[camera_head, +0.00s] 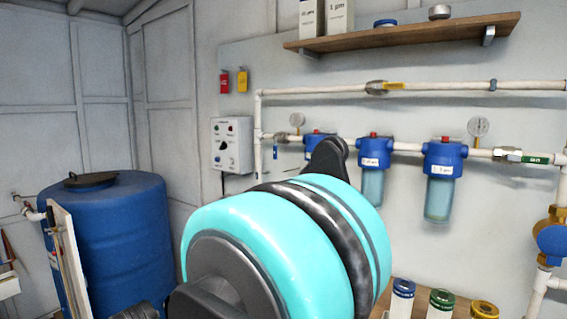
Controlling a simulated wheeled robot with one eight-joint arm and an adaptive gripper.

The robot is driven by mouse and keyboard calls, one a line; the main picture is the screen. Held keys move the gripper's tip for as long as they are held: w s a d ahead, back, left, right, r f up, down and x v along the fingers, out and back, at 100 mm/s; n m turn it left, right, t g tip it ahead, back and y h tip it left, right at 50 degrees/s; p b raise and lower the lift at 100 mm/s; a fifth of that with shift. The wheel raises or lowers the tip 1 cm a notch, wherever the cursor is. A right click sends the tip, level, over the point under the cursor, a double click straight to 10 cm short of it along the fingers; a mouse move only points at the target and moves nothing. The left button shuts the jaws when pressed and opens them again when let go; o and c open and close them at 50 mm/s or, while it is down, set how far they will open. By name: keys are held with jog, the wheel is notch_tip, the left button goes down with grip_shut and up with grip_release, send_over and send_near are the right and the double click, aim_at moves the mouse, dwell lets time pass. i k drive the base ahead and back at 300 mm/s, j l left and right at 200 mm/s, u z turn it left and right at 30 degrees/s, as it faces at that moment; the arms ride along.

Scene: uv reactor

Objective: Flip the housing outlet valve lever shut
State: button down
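Three blue-capped filter housings hang in a row on the wall pipe; the right one (440,178) and the middle one (373,168) show clearly, and the left one (317,143) is partly hidden by my arm. Right of the housings, a valve with a green lever (530,159) sits on the pipe; the lever lies along the pipe. Left of the housings, a valve with a blue lever (275,152) has its lever hanging down, across the pipe. I cannot make out my gripper; my teal and black arm fills the lower middle of the picture.
A yellow-levered valve (386,87) sits on the upper pipe, its lever along the pipe. A wooden shelf (410,38) is above. A control box (232,144) and gauges are on the wall. A blue tank (115,240) stands left. Cartridges (440,303) stand at the bottom right.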

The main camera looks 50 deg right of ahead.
aim_at(533, 159)
jog(key=k+j+z, duration=0.2)
jog(key=z, duration=0.3)
jog(key=k+j+z, duration=0.15)
jog(key=z, duration=0.35)
jog(key=i+z, duration=0.15)
jog(key=z, duration=1.45)
jog(key=i+j+z, duration=0.1)
jog(key=z, duration=0.3)
jog(key=i+j+z, duration=0.1)
jog(key=z, duration=0.3)
jog(key=k, duration=0.3)
